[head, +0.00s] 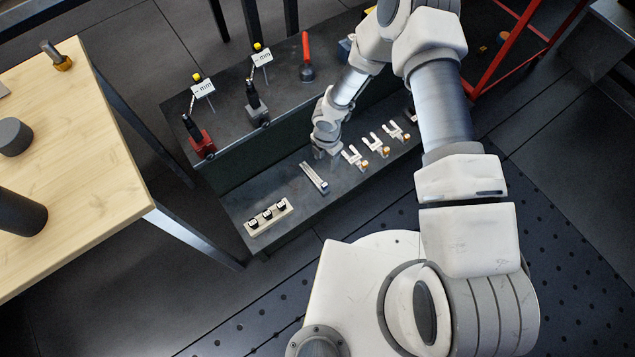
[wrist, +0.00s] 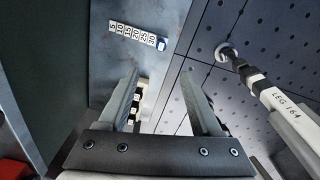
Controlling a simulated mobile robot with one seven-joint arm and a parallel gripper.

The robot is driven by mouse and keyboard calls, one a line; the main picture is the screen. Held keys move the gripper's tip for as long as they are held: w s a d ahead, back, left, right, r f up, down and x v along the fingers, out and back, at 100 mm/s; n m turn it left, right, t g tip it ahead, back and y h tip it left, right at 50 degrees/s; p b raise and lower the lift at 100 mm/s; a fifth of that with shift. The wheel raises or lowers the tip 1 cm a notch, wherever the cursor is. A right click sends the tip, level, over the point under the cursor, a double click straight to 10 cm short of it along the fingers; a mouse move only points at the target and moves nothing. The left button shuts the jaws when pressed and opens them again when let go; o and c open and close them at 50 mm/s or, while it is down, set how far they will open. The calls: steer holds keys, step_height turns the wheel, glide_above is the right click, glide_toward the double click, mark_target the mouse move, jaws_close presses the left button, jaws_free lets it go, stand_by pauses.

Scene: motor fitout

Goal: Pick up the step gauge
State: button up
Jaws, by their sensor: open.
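The step gauge appears to be the narrow bar (head: 314,178) lying on the lower shelf in the head view. In the wrist view a numbered strip with a blue end (wrist: 135,36) fits it, lying flat beyond my fingertips. My gripper (head: 319,154) is over the shelf close to the bar's far end in the head view. In the wrist view my gripper (wrist: 165,80) is open, fingers well apart, with the strip above and left of the gap. Nothing is held. Fingertip height above the shelf cannot be told.
A pale block with black knobs (head: 268,217) lies to the left; several metal pieces with orange parts (head: 376,145) lie to the right. The raised back level (head: 230,125) carries stands and a red-handled tool (head: 307,60).

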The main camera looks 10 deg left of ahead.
steer(key=b, duration=0.3)
glide_above(325, 184)
step_height(325, 184, down, 11)
steer(key=shift+f, duration=0.1)
step_height(325, 184, down, 5)
steer(key=shift+s+f+b, duration=0.1)
steer(key=shift+b, duration=1)
steer(key=shift+c, duration=0.2)
jaws_close()
